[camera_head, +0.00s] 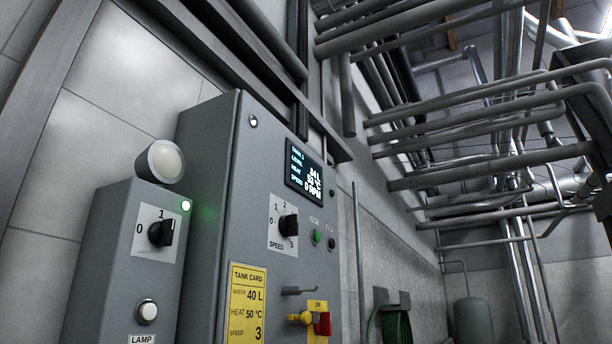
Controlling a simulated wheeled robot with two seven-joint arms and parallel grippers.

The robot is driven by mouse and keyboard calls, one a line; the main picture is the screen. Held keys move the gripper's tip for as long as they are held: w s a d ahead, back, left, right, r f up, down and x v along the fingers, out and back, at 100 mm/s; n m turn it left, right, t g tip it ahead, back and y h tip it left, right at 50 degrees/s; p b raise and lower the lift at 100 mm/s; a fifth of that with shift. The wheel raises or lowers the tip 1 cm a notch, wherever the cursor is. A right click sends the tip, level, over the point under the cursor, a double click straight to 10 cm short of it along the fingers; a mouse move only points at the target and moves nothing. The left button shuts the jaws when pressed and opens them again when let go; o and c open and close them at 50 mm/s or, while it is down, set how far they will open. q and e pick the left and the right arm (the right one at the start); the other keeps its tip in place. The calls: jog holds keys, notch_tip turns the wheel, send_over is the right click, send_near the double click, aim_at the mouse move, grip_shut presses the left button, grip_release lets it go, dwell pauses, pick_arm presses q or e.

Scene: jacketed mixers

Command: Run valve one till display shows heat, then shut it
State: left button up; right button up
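The display (305,174) is on the upper front of a tall grey cabinet (217,200). It is lit and headed as tank 1, with lines for level, heat and speed. The level looks like 34 L and the heat like 53 °C, but the digits are small and slanted; speed reads 0 RPM. A yellow tank card (246,303) below gives water 40 L, heat 50 °C, speed 3. I cannot pick out a valve marked one in this view. Neither of my grippers is in view.
Pipes (480,130) fill the upper right.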

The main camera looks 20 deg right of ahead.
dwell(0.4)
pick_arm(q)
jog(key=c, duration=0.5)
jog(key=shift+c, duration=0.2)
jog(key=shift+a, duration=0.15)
